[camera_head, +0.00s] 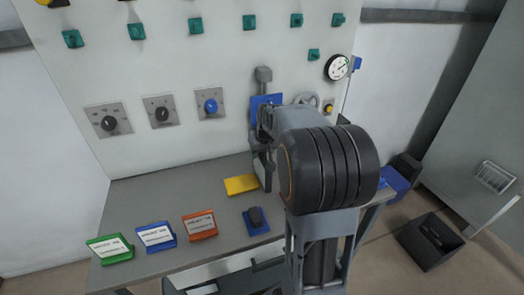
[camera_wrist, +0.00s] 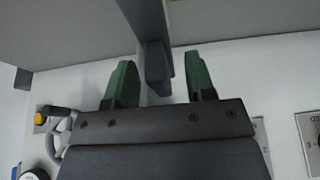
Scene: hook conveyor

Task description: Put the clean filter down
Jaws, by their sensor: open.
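My gripper (camera_wrist: 160,78) is open, its two green fingers apart. A dark grey bar (camera_wrist: 151,30) reaches down from the top of the wrist view into the space between the fingers; I cannot tell whether it touches them. A blue plate with a dark block on it (camera_head: 256,218) lies on the grey table (camera_head: 150,205), at its front. Another blue piece (camera_head: 265,102) shows at the wall, partly hidden by my arm. A yellow plate (camera_head: 241,184) lies flat on the table. No label shows which piece is the clean filter.
Green (camera_head: 110,248), blue (camera_head: 156,236) and orange (camera_head: 200,225) labelled blocks stand along the table's front left. Knobs, a gauge (camera_head: 338,67) and switches cover the wall panel. A black bin (camera_head: 431,242) stands on the floor at right. The table's back left is clear.

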